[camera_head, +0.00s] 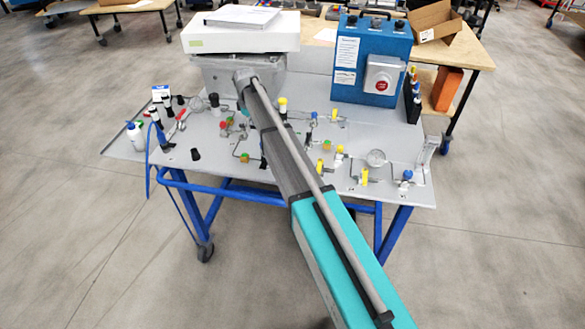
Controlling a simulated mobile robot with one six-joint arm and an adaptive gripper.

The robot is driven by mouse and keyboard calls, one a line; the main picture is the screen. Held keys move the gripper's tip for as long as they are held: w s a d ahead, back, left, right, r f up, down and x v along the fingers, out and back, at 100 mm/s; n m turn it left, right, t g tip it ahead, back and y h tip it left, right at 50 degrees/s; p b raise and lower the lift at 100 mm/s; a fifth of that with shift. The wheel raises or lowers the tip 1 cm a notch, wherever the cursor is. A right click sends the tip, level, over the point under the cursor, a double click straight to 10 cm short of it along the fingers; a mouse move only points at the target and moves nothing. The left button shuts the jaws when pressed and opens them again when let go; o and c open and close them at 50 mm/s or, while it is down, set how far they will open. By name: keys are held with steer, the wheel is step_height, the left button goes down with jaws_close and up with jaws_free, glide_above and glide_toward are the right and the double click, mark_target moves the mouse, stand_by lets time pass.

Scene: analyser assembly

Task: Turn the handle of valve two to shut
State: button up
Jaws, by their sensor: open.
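I cannot tell which valve is valve two, as no label is readable. Small valves with coloured handles sit on the grey panel (210,176). At the left are a red-handled valve (181,114) and black knobs. Right of my arm are a yellow handle (365,176), another yellow handle (320,165), a third yellow handle (334,115) and a blue handle (407,174). My gripper's fingers cannot be made out.
A blue control box (347,60) with a red button stands at the back right, and a white instrument (218,39) at the back left. White bottles (135,136) stand at the left edge.

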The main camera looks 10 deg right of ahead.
steer(key=m, duration=0.2)
steer(key=s+a+m, duration=0.1)
steer(key=m, duration=0.3)
steer(key=shift+s+a, duration=0.25)
steer(key=shift+s, duration=0.05)
steer(key=m, duration=0.1)
steer(key=a+m, duration=0.1)
steer(key=m, duration=0.2)
steer(key=shift+s+a+m, duration=0.25)
steer(key=shift+a+m, duration=0.05)
steer(key=shift+m, duration=0.1)
steer(key=shift+r+p, duration=0.3)
step_height(320, 180, up, 14)
steer(key=p, duration=1.4)
steer(key=s+d+f+b, duration=0.4)
steer(key=s+d, duration=0.1)
steer(key=s, duration=0.3)
steer(key=s+d+f+m+b, duration=0.1)
steer(key=s+d+f+b, duration=0.4)
steer(key=s, duration=0.3)
steer(key=s+d+f+m+b, duration=0.1)
steer(key=s+d+f+b, duration=0.3)
steer(key=s, duration=0.5)
steer(key=shift+d+f+b, duration=0.3)
steer(key=shift+d, duration=0.45)
steer(key=s+d, duration=0.6)
steer(key=s, duration=0.4)
steer(key=shift+s+d, duration=0.2)
steer(key=shift+d, duration=0.05)
